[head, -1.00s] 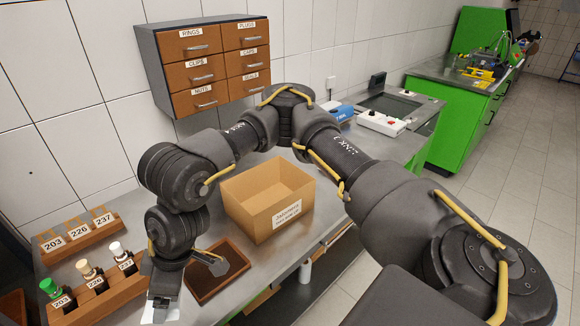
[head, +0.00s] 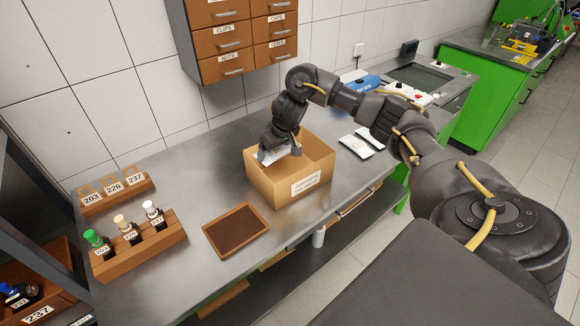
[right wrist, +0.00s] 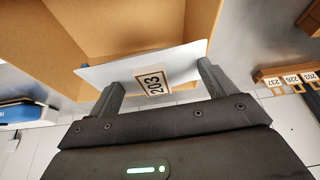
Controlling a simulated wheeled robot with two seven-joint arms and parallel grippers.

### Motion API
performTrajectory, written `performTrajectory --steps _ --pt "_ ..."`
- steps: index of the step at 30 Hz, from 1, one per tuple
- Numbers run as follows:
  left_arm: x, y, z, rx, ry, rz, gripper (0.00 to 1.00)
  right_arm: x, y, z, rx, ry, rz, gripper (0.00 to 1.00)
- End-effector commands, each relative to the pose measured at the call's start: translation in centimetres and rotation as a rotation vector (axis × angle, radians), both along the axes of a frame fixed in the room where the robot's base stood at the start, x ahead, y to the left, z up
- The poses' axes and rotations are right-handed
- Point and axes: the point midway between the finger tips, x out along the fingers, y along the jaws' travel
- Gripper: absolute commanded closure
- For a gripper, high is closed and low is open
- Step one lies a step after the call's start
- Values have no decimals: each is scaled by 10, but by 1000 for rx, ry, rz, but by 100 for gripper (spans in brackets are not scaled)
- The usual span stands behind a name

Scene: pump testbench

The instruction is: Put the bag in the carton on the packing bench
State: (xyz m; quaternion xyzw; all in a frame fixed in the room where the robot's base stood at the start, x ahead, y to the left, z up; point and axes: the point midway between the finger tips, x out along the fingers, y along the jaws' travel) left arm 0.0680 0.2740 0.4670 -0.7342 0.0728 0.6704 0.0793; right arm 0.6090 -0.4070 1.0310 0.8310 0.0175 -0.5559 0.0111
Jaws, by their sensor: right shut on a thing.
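My right gripper (head: 280,148) is shut on a thin white bag (right wrist: 120,69) with a label reading 203. It holds the bag at the open top of the cardboard carton (head: 262,187), towards the back left of the opening. The bag also shows as a pale edge below the fingers in the head view (head: 273,156). In the right wrist view the bag lies across both fingers, with the carton's inner walls (right wrist: 130,25) beyond it. How deep the bag is in the carton I cannot tell. My left gripper is out of view.
The carton stands on the metal packing bench (head: 195,185). A white packet (head: 361,145) lies right of the carton. Drawers (head: 232,38) hang above on the wall.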

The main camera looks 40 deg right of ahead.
Motion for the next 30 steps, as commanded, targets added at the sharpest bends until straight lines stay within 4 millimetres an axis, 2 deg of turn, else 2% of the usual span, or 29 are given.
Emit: performTrajectory --steps 3,5,9,16,21,24,30 --pt "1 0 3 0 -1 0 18 -6 -27 -4 0 1 -48 45" --pt "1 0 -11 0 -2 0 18 -6 -29 -18 1 -1 -50 45" --pt "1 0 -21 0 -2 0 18 -7 -35 -28 2 -2 -61 45" --pt "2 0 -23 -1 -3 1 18 -7 -37 -32 2 -2 -64 45" --pt "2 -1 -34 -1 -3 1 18 -9 -37 -63 3 3 -65 45" --pt "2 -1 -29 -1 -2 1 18 -8 -37 -76 1 2 -66 45" --pt "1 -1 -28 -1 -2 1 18 -7 -37 -91 1 -2 -63 45"
